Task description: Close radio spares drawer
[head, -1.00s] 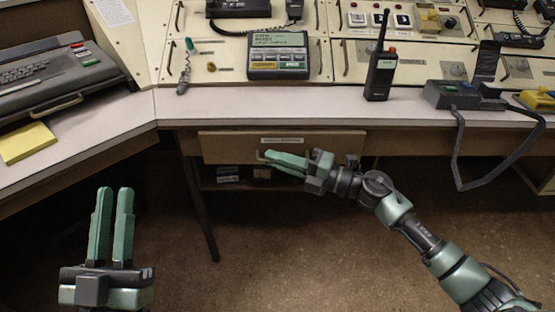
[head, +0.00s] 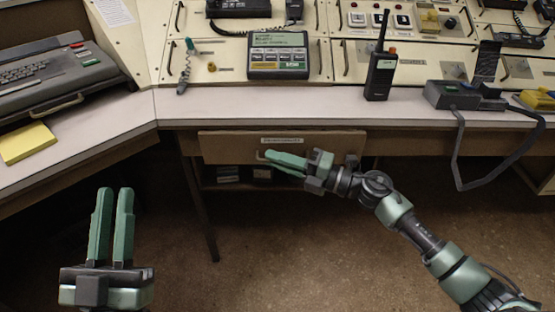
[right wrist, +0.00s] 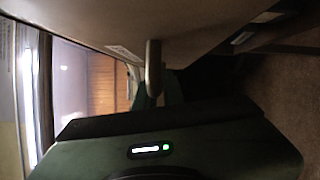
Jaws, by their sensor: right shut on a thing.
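The radio spares drawer (head: 225,148) has a tan front with a small white label, under the console desk; the label is too small to read. It looks nearly flush below the desk edge, but I cannot tell how far out it stands. My right gripper (head: 270,157) is at the drawer's front, shut on its handle. The handle (right wrist: 154,68) shows in the right wrist view as a bar standing out from the drawer front, with the fingers around it partly hidden. My left gripper (head: 115,190) is empty over the floor at lower left, its fingers a narrow gap apart.
The desk (head: 300,108) runs above the drawer. A handheld radio (head: 381,75) stands on it, and a cable (head: 456,150) from a black unit hangs over its edge. A shelf with small boxes (head: 228,174) lies below the drawer. The floor in front is clear.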

